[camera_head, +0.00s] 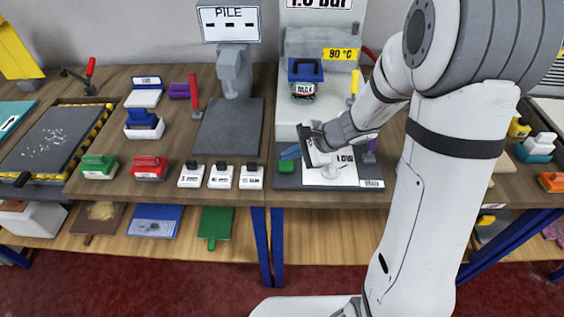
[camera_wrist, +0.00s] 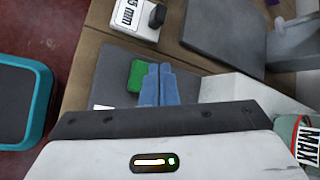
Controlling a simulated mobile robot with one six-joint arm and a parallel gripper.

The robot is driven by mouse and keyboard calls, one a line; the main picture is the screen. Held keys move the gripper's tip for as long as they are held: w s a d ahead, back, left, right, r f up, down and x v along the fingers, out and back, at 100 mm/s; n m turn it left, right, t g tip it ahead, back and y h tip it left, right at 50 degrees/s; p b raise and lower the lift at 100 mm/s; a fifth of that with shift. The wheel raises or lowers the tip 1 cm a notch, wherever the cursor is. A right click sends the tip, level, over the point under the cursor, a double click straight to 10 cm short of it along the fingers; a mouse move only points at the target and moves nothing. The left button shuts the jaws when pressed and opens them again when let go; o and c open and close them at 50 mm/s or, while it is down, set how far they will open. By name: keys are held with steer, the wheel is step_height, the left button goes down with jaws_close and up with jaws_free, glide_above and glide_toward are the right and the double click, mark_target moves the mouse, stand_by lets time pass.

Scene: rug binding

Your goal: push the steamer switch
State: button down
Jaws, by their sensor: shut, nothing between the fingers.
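A small green block-shaped switch (camera_head: 286,166) sits on the left part of a dark panel in front of the pale machine; I take it for the steamer switch. It also shows in the wrist view (camera_wrist: 135,77), just left of my fingertips. My gripper (camera_head: 290,153) has its blue fingers pressed together with nothing between them. In the wrist view the fingers (camera_wrist: 159,72) reach over the dark panel and hide the green switch's right edge. I cannot tell whether the fingertips touch it.
A tank marked MAX (camera_head: 304,88) stands on the pale machine behind. Several small white labelled blocks (camera_head: 221,176) stand to the left of the panel, with a dark plate (camera_head: 228,130) behind them. A white plate marked LOW (camera_head: 340,172) lies on the panel's right part.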

mark_target(291, 166)
step_height(291, 166, up, 6)
steer(key=p, duration=0.4)
stand_by(0.3)
stand_by(0.4)
steer(key=s+d+r+n+h, duration=0.4)
steer(key=s+d+r+n, duration=0.1)
steer(key=s, duration=0.4)
steer(key=s+d+r+n+h, duration=0.4)
steer(key=s+d+n, duration=0.3)
steer(key=s, duration=0.3)
steer(key=shift+d+r+n+h, duration=0.2)
steer(key=shift+r+n+h, duration=0.1)
steer(key=shift+r+n, duration=0.25)
steer(key=shift+s, duration=0.1)
